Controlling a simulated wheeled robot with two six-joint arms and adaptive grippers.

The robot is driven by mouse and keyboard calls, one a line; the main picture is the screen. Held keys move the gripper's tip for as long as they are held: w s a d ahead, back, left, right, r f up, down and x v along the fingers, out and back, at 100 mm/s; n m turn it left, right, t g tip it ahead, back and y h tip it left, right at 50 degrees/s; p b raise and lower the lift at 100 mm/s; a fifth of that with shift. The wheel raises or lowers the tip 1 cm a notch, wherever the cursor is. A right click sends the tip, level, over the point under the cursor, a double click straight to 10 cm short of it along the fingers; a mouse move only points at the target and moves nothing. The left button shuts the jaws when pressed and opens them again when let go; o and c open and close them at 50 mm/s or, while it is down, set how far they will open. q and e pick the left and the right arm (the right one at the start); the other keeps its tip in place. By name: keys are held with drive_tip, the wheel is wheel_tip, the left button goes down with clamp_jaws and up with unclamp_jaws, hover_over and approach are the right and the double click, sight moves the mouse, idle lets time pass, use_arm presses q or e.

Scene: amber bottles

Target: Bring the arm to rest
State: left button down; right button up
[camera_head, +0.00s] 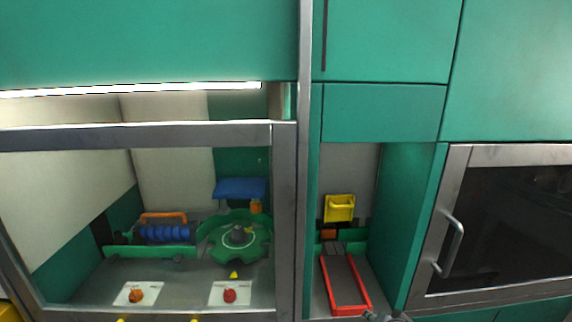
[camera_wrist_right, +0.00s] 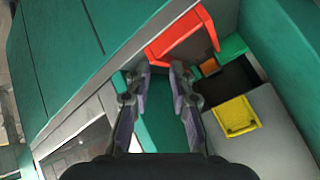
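My right gripper (camera_wrist_right: 161,72) shows in the right wrist view with its two dark fingers apart and nothing between them. In the head view only a small grey part, probably of my right gripper (camera_head: 378,317), shows at the bottom edge, beside the front of the red-rimmed tray (camera_head: 363,290). In the wrist view a red piece (camera_wrist_right: 182,38), probably part of that tray, lies beyond the fingertips. My left arm and gripper are not in view. A small orange item (camera_head: 255,206) stands behind the green wheel; I cannot tell whether it is an amber bottle.
A yellow bin (camera_head: 339,207) hangs in the niche behind the tray; it also shows in the wrist view (camera_wrist_right: 237,116). Left, behind a metal frame (camera_head: 285,220), are a green wheel (camera_head: 239,251), a blue roller (camera_head: 166,233) and two knobs. A metal-framed door (camera_head: 459,155) is at right.

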drive_tip(key=s+d+f+n+g, duration=0.1)
drive_tip(key=s+f+n+g, duration=0.3)
drive_tip(key=s, duration=0.6)
drive_tip(key=s+f+n+g, duration=0.2)
drive_tip(key=s+f+n, duration=0.3)
drive_tip(key=s, duration=0.5)
drive_tip(key=s+d+f+g+b, duration=0.1)
drive_tip(key=d+f+b, duration=0.1)
drive_tip(key=f, duration=1.3)
drive_tip(key=s+d+f+b, duration=0.1)
drive_tip(key=f+b, duration=0.1)
drive_tip(key=f, duration=1.2)
drive_tip(key=s+d+f+g+b, duration=0.1)
drive_tip(key=s+f+b, duration=0.2)
drive_tip(key=s+f, duration=1.5)
drive_tip(key=shift+s+f, duration=0.35)
drive_tip(key=shift+f, duration=0.6)
